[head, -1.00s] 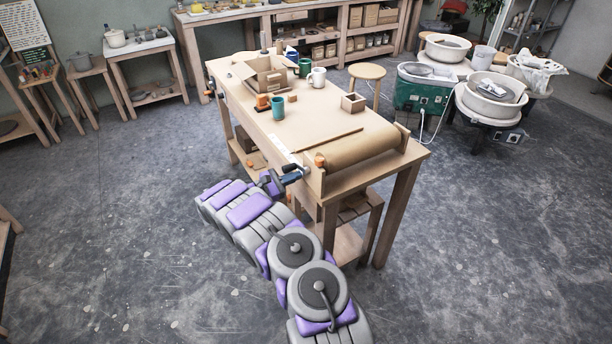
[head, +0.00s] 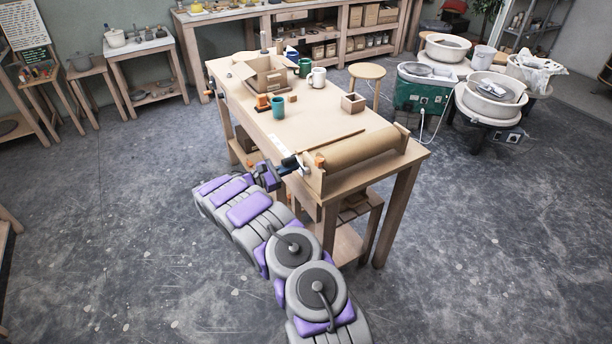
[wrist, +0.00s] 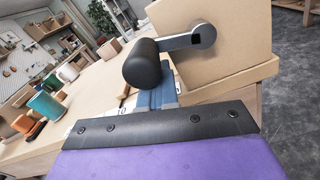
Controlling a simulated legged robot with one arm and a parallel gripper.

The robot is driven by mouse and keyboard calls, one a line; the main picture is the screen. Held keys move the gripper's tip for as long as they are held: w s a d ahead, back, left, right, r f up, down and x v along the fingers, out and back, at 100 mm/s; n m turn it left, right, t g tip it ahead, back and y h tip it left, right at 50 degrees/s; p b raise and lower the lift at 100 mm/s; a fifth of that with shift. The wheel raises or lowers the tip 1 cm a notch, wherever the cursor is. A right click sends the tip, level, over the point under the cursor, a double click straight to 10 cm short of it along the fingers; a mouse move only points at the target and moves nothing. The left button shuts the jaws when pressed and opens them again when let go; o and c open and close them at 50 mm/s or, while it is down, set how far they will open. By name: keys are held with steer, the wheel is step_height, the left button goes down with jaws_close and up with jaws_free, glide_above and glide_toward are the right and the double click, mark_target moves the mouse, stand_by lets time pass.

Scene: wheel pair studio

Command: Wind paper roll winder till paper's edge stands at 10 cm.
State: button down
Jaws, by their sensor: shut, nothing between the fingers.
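The paper roll winder stands at the near end of the workbench, with a wide brown paper roll (head: 362,150). The paper lies flat on the bench, and a dark strip (head: 335,140) runs across it near the roll. White scale marks (head: 272,142) lie along the bench's left edge; a "10" label shows partly in the wrist view (wrist: 122,112). The crank's black handle (wrist: 146,64) sits on a grey crank arm (wrist: 180,42) at the winder's wooden side. My gripper (head: 282,168) is shut and empty beside the handle; its blue fingers (wrist: 156,92) show just behind and below it.
On the bench stand an open cardboard box (head: 268,76), a teal cup (head: 278,107), a white mug (head: 318,77) and a small wooden box (head: 353,103). A stool (head: 367,72) and pottery wheels stand beyond. Floor left of the bench is clear.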

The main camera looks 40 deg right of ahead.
steer(key=shift+r, duration=0.1)
steer(key=shift+r, duration=0.35)
stand_by(0.4)
steer(key=shift+w+f, duration=0.3)
steer(key=shift+f, duration=0.35)
steer(key=v, duration=0.7)
stand_by(0.5)
